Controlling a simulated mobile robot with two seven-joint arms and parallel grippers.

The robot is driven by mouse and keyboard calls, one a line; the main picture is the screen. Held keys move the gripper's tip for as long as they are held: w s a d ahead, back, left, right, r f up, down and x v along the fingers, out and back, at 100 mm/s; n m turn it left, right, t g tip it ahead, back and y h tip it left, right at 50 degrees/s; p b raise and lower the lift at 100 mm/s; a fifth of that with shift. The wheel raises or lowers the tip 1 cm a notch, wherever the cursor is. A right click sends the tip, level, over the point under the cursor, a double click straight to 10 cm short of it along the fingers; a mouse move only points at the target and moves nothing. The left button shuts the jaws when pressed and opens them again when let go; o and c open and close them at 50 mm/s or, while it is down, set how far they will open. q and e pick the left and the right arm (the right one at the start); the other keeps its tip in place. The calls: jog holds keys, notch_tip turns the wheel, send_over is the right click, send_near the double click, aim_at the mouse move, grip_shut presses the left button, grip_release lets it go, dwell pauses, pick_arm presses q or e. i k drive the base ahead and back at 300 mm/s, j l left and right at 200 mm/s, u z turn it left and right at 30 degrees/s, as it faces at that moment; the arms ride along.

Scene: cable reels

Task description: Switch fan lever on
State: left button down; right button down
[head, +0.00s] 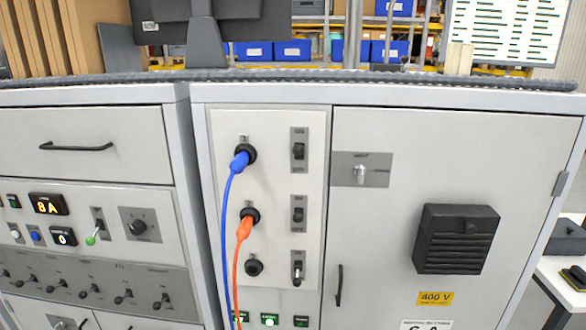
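Neither gripper is in the head view. No lever here has a label I can read as fan. The right cabinet's panel has three switches in a column: an upper black one (299,150), a middle black one (298,214) and a lower one (298,270) whose lever appears to point down. A black louvred box (456,239) is on the right cabinet's door.
A blue cable (229,230) and an orange cable (238,262) hang from sockets left of the switches. The door (370,240) has a latch plate (376,170) and a thin black handle (339,286). A monitor (205,30) stands behind the cabinets. A white table (560,282) is at right.

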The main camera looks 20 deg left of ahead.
aim_at(90, 241)
jog(key=j+u, duration=0.1)
jog(key=u, duration=0.35)
jog(key=j+u, duration=0.1)
jog(key=u, duration=0.3)
jog(key=i+u, duration=0.1)
jog(key=u, duration=0.35)
jog(key=j+u, duration=0.1)
jog(key=u, duration=0.35)
jog(key=i+u, duration=0.15)
jog(key=u, duration=0.25)
